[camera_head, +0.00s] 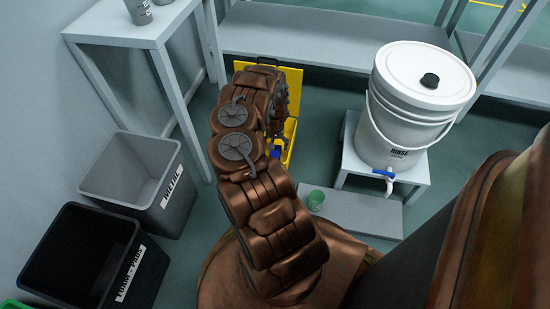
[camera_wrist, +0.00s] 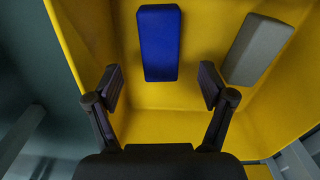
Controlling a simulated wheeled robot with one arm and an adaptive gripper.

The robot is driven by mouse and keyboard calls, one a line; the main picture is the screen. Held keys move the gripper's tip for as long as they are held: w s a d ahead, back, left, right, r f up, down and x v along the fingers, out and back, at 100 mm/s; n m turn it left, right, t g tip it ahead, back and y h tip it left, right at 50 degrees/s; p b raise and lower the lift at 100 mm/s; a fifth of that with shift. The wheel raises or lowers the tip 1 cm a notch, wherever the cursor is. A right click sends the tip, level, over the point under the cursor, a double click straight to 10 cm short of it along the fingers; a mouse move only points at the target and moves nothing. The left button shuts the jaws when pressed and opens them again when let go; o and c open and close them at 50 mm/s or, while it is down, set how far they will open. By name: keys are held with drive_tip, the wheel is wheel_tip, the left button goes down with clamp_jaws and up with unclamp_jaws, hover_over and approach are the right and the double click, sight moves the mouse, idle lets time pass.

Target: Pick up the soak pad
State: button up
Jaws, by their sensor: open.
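A blue block-shaped pad (camera_wrist: 160,43) lies in a yellow container (camera_wrist: 88,45) in the wrist view. A grey block-shaped pad (camera_wrist: 258,50) lies to its right, near the container's wall. No label shows which one is the soak pad. My gripper (camera_wrist: 160,85) is open and empty, its two fingers spread just short of the blue pad's near end, with the pad lined up between them. The grey pad is beyond the right finger. In the head view my arm hides most of the yellow container (camera_head: 293,98); a bit of blue (camera_head: 275,152) shows inside it.
A white rinse bucket (camera_head: 400,125) with a tap stands on a small stand (camera_head: 412,177) at right. A grey bin (camera_head: 165,200) and a black bin (camera_head: 120,265) stand at left.

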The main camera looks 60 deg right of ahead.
sight(275, 153)
drive_tip(key=shift+f+b, duration=1.7)
drive_tip(key=shift+f, duration=1.4)
drive_tip(key=shift+r, duration=0.1)
drive_tip(key=c, duration=1)
drive_tip(key=shift+c, duration=0.2)
wheel_tip(275, 153, up, 10)
drive_tip(key=p, duration=0.5)
